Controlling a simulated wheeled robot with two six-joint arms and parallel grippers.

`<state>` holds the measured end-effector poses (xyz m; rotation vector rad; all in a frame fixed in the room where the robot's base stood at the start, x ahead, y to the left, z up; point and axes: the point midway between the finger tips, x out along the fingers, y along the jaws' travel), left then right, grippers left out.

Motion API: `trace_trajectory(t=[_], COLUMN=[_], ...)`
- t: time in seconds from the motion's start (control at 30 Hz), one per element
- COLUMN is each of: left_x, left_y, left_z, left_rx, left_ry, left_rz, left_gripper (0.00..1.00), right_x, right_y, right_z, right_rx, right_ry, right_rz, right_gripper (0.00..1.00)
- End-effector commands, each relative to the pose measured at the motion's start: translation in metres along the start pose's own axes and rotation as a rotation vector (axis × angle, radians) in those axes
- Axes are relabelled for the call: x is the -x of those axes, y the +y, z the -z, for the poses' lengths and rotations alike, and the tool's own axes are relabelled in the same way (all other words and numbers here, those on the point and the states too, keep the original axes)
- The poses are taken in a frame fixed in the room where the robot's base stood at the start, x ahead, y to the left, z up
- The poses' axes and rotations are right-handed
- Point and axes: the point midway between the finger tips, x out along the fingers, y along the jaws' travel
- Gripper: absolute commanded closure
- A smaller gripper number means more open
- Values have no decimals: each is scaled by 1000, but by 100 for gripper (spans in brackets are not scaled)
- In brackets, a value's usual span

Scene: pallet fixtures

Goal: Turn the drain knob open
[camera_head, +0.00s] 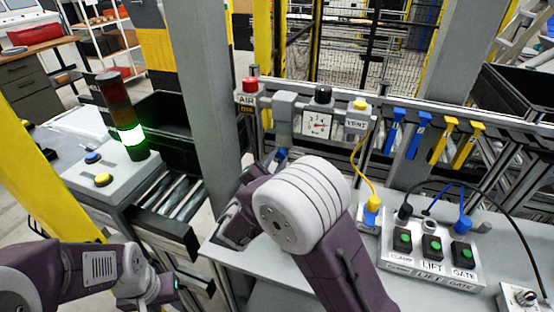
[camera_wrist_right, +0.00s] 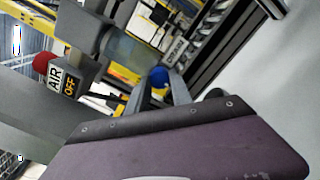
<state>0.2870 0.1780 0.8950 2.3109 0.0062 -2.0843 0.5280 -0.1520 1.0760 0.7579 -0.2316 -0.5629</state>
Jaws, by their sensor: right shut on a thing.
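The drain knob (camera_head: 281,154) is a small blue knob below the grey filter bowl of the air unit. In the right wrist view the blue knob (camera_wrist_right: 158,77) sits at the fingertips, near a label that reads DRAIN (camera_wrist_right: 175,52). My right gripper (camera_wrist_right: 160,88) is shut on the knob, one finger on each side. In the head view my right arm hides most of this gripper. My left arm (camera_head: 140,286) is low at the left, and its fingers cannot be made out.
The air unit also has a red AIR knob (camera_head: 250,84) marked OFF in the wrist view (camera_wrist_right: 40,64), a gauge (camera_head: 317,124) and a yellow VENT knob (camera_head: 360,103). A grey post (camera_head: 203,80) stands close left. A button box (camera_head: 430,250) and yellow hose (camera_head: 358,160) lie right.

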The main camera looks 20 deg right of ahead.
Motion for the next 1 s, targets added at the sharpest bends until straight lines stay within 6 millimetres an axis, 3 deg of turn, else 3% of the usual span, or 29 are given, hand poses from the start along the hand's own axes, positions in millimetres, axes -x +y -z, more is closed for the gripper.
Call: trace_trajectory(t=[0.37,1.0], left_x=[8,45], left_y=[0,1], left_z=[1,5], left_rx=[0,0], left_ry=[0,0], left_rz=[0,0], left_gripper=[64,64], right_x=[0,0], right_y=[1,2], right_z=[-1,-3], right_rx=[166,769], right_ry=[0,1], right_rz=[1,1], right_gripper=[100,100])
